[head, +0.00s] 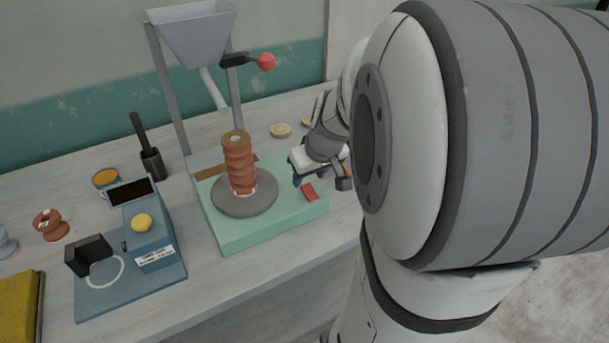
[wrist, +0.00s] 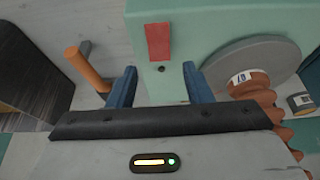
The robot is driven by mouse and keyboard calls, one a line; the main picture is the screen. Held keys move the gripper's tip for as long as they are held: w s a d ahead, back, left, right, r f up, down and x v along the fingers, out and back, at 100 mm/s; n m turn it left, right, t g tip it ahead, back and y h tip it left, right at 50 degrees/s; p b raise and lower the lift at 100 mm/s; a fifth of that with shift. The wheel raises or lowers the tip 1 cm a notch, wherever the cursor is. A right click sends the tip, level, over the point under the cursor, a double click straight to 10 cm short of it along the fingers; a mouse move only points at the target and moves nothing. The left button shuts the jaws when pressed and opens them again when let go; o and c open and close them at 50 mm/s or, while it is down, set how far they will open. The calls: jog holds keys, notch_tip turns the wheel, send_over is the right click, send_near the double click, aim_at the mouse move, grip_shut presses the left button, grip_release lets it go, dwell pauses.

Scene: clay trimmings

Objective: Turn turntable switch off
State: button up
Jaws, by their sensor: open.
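The turntable is a mint-green base (head: 235,238) with a round grey disc (head: 222,203) on top. A ridged brown clay piece (head: 240,165) stands upright on the disc. The red switch (head: 309,191) is on the base's right end. In the wrist view the switch (wrist: 158,42) lies just beyond my fingertips, roughly centred between them. My gripper (head: 311,178) is open and empty at this end of the base. Its two blue fingers show apart in the wrist view (wrist: 160,75). Whether either finger touches the base cannot be told.
A blue device (head: 150,235) with a yellow knob stands left of the turntable. A hopper (head: 192,35) on legs and a red-knobbed lever (head: 264,61) rise behind it. In the wrist view an orange handle (wrist: 88,68) is left of my fingers. My arm hides the right side.

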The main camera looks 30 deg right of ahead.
aim_at(314, 198)
jog(key=v, duration=0.5)
jog(key=shift+r, duration=0.1)
jog(key=s+a+f+g+p, duration=0.1)
jog(key=s+a+g, duration=0.1)
jog(key=s+a, duration=0.8)
jog(key=shift+a+f, duration=0.3)
jog(key=shift+a, duration=0.9)
